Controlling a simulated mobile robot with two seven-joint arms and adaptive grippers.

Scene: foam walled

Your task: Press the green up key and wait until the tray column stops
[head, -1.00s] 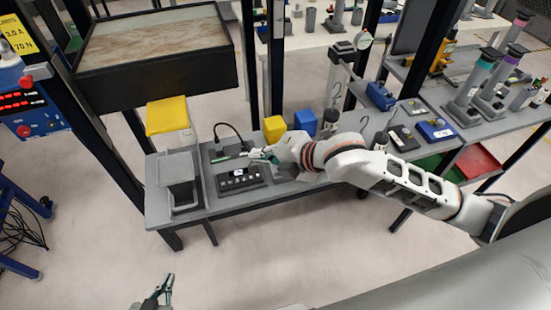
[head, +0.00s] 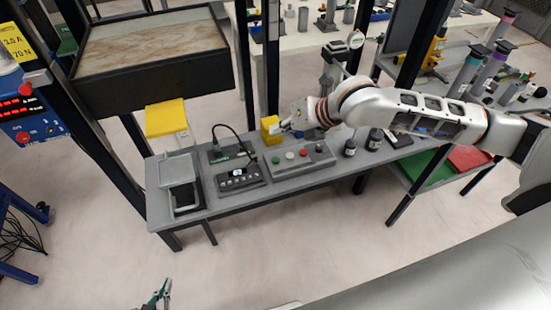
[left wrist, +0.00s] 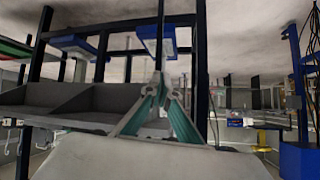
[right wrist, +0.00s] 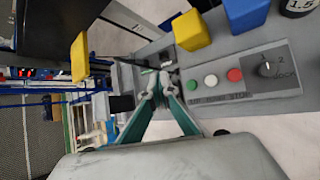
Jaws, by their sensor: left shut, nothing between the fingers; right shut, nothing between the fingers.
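A grey key box (head: 318,160) lies on the low bench. Its green key (head: 276,159) is at the left, then a white key (head: 290,155) and a red key (head: 304,151). The right wrist view also shows the green key (right wrist: 191,85), right of my fingers. My right gripper (head: 284,127) is shut and empty, apart from the keys and close to the yellow block in the picture. My left gripper (head: 165,287) is shut and empty, low in the head view, far from the box. I cannot tell which part is the tray column.
A yellow block (head: 270,129) and a blue block (right wrist: 245,12) stand behind the key box. A black keypad (head: 239,179) and a grey stand (head: 180,183) are to its left. A large dark-framed tray (head: 155,80) hangs at upper left. Open floor lies in front.

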